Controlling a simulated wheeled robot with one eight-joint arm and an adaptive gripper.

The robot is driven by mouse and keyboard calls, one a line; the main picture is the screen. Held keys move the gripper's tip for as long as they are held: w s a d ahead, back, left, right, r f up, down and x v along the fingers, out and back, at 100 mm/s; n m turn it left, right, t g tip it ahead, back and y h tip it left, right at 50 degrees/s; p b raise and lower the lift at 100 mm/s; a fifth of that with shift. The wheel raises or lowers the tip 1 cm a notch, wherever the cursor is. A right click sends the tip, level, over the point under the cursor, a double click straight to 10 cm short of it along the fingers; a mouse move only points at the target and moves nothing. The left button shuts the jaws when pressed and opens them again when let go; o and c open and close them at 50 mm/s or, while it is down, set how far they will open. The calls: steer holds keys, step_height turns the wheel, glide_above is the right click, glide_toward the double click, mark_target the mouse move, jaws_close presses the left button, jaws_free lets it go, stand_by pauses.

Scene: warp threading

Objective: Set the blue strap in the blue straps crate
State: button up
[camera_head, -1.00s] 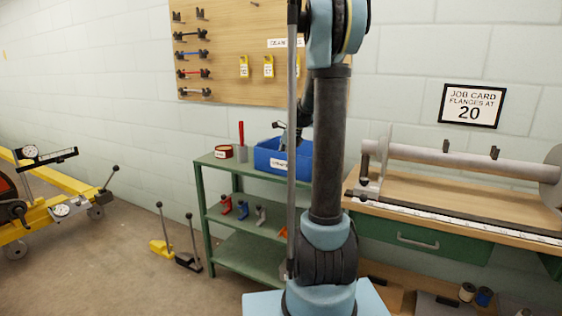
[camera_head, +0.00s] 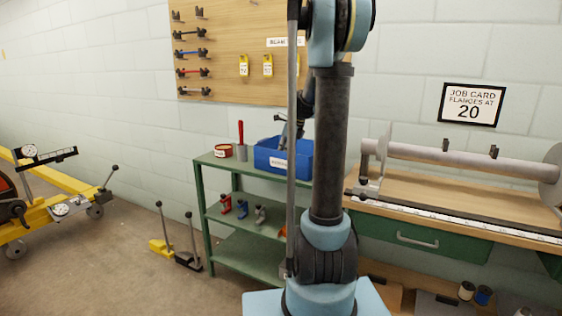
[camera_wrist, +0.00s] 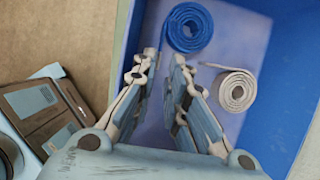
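The blue strap (camera_wrist: 188,27) is a coiled roll lying inside the blue crate (camera_wrist: 292,75) in the wrist view, near the top of the picture. The same crate (camera_head: 266,159) stands on the top of the green shelf in the head view, with a white label on its front too small to read. My gripper (camera_wrist: 164,57) points down into the crate, its fingertips apart with nothing between them. The strap appears just beyond the fingertips, clear of both fingers. In the head view my gripper (camera_head: 290,125) is over the crate, partly hidden by my arm.
A beige coil (camera_wrist: 236,91) lies in the crate, right of my fingers. A red-and-white tin (camera_head: 223,151) and a grey holder with a red handle (camera_head: 241,151) stand left of the crate on the green shelf (camera_head: 207,165). A workbench (camera_head: 450,190) stands at right.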

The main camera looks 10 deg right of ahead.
steer(key=v, duration=0.9)
steer(key=s+a+f+n, duration=0.1)
steer(key=s+a+n, duration=0.1)
steer(key=s+n, duration=0.5)
steer(key=s+f+n+h, duration=0.1)
steer(key=s+f+n, duration=0.5)
steer(key=s, duration=0.4)
steer(key=s+f+n+h, duration=0.1)
steer(key=s+f+n, duration=0.5)
steer(key=s, duration=0.4)
steer(key=s+f+n+h, duration=0.1)
steer(key=s+f+n, duration=0.5)
steer(key=s, duration=0.4)
steer(key=shift+a+n+g, duration=0.4)
steer(key=shift+a+n, duration=0.05)
steer(key=shift+n, duration=0.15)
steer(key=shift+f, duration=0.15)
